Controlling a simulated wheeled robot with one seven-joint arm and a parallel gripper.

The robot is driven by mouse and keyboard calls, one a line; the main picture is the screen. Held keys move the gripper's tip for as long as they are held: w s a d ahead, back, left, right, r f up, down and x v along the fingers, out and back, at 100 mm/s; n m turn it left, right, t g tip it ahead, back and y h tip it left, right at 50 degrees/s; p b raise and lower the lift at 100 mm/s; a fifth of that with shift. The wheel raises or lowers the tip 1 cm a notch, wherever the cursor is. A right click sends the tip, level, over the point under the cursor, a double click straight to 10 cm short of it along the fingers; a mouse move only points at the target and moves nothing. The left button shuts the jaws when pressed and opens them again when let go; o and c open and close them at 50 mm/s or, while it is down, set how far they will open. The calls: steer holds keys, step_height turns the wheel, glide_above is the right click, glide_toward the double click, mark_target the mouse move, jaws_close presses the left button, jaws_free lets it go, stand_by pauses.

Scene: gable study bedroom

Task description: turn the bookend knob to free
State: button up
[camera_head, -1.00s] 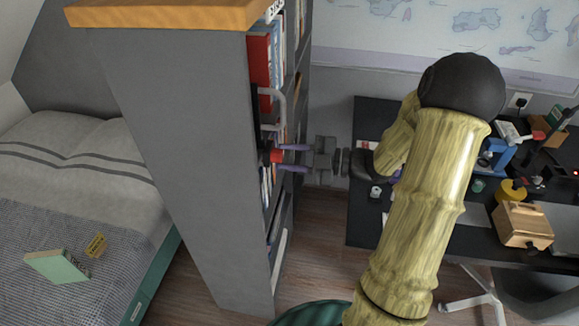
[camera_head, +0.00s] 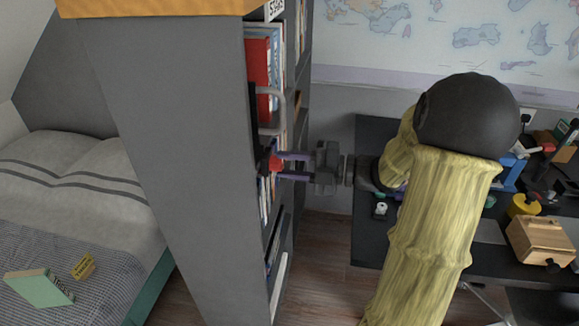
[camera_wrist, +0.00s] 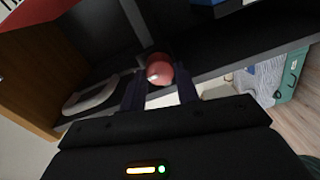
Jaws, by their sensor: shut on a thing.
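The bookend knob is a small red ball-like knob (camera_head: 274,163) at the edge of the grey bookshelf, below a pale curved handle. My gripper (camera_head: 287,164) reaches it from the right, with its two purple fingers pointing left at the knob. In the wrist view the red knob (camera_wrist: 159,70) sits between the tips of the dark fingers (camera_wrist: 160,88), which are shut on it. The knob's mark or turned position is too small to read.
The bookshelf (camera_head: 170,150) stands upright, with books (camera_head: 257,75) above the knob. A curved grey handle (camera_head: 280,108) is close above my gripper. A desk (camera_head: 370,225) with tools and a wooden box (camera_head: 541,240) is at right. A bed (camera_head: 75,190) is at left.

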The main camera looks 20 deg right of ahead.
steer(key=o, duration=1)
steer(key=v, duration=1.7)
steer(key=shift+s+d, duration=0.1)
steer(key=shift+d, duration=0.1)
